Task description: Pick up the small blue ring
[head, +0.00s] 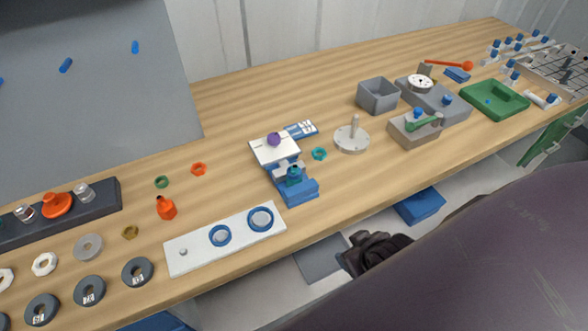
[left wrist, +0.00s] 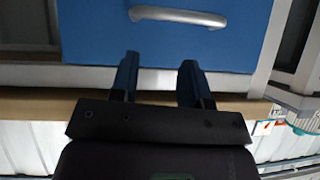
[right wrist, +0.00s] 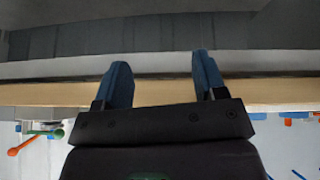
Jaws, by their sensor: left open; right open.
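The small blue ring (head: 220,236) lies on a white plate (head: 190,257) near the front edge of the table. A larger blue ring (head: 260,219) lies to its right on the same plate. My left gripper (left wrist: 158,76) is open and empty in the left wrist view, in front of a blue drawer front (left wrist: 190,45). My right gripper (right wrist: 162,76) is open and empty in the right wrist view. Neither wrist view shows the small blue ring. A dark gripper part of mine shows below the table edge in the head view; I cannot tell which arm it belongs to.
A blue vise-like block (head: 298,190) stands right of the plate. An orange bottle (head: 166,208) stands behind it. Grey discs (head: 138,272) lie to its left. A grey bin (head: 378,96) and a green tray (head: 495,100) stand farther right. The wood between plate and bottle is clear.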

